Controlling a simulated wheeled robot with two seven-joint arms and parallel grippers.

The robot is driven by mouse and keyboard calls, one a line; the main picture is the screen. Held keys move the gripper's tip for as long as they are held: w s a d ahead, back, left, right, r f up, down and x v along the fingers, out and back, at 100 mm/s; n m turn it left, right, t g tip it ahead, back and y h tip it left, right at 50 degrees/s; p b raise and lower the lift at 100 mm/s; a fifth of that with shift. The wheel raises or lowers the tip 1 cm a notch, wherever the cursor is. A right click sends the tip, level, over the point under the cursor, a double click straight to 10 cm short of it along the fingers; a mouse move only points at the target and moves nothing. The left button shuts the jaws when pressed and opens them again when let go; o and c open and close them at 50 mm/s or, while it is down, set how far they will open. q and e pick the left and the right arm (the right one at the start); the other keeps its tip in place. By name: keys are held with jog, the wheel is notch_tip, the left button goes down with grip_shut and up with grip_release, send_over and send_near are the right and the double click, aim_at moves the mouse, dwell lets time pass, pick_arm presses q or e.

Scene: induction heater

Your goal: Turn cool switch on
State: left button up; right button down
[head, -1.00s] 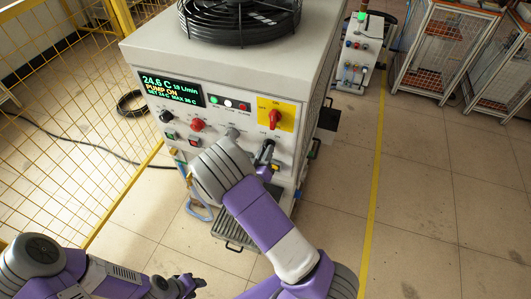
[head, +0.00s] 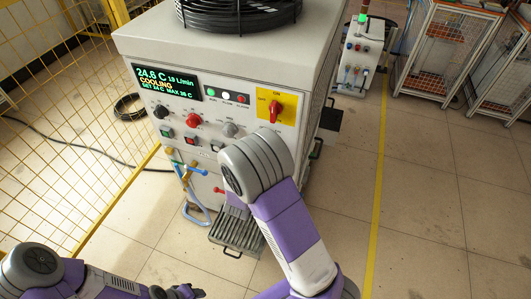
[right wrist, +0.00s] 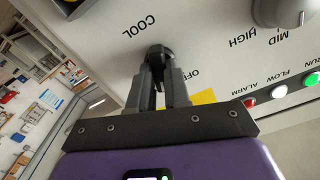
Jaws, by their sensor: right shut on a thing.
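The cool switch (right wrist: 158,52) is a black knob on the pale panel, between the printed words COOL and OFF in the right wrist view. My right gripper (right wrist: 160,72) is shut on this knob. In the head view my right arm hides the knob and the gripper. The machine's display (head: 167,83) reads 24.6 C and COOLING. My left gripper (head: 184,292) hangs low at the bottom edge of the head view, away from the machine. Whether its fingers are open is too small to tell.
The machine (head: 205,58) also carries a red main switch (head: 275,108) on a yellow plate, a red knob (head: 193,121) and a grey knob (head: 230,129). A yellow mesh fence (head: 60,130) stands at the left.

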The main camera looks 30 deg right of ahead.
jog(key=shift+f+m+b, duration=0.1)
jog(key=shift+m+b, duration=0.65)
jog(key=shift+m, duration=0.25)
jog(key=c, duration=1.1)
grip_release()
jog(key=shift+a, duration=0.15)
jog(key=p+v, duration=0.1)
jog(key=v, duration=0.6)
jog(key=shift+s+a, duration=0.1)
jog(key=shift+s, duration=0.1)
